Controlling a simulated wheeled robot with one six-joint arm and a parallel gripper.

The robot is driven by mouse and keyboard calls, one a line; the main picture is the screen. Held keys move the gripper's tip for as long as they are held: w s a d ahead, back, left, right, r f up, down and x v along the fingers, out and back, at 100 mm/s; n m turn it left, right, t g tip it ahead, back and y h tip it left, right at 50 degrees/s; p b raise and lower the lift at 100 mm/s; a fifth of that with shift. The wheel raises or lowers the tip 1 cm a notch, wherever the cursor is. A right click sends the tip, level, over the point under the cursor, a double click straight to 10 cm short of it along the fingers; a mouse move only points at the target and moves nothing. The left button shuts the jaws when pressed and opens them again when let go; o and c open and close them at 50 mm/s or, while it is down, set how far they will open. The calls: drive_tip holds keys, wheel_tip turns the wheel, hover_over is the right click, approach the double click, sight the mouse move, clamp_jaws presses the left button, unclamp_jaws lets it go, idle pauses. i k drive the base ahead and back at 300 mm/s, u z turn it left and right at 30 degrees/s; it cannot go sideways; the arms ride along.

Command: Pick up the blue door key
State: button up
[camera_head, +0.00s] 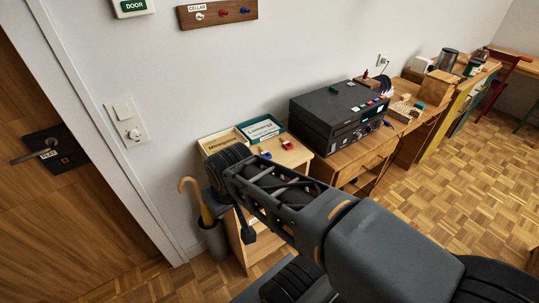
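I cannot single out the blue door key for certain. A small blue-and-white item (265,154) lies on the pale cabinet top, in front of the trays, and a red-and-white item (287,145) lies to its right. My dark arm reaches from the lower right to the front of the cabinet. Its far end (228,168) is left of the blue-and-white item in the picture. No separate fingertips can be made out there.
A tray labelled Mornings (222,142) and a green tray (262,128) sit on the cabinet, left of a black box-shaped device (340,114). An umbrella (196,198) stands in a bin near the wooden door (70,225). Parquet floor (440,190) is clear at right.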

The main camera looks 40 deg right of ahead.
sight(264, 153)
drive_tip(key=i, duration=0.4)
drive_tip(key=z, duration=1.1)
drive_tip(key=k, duration=0.5)
drive_tip(key=z, duration=0.95)
drive_tip(key=i, duration=0.7)
drive_tip(key=u, duration=1.65)
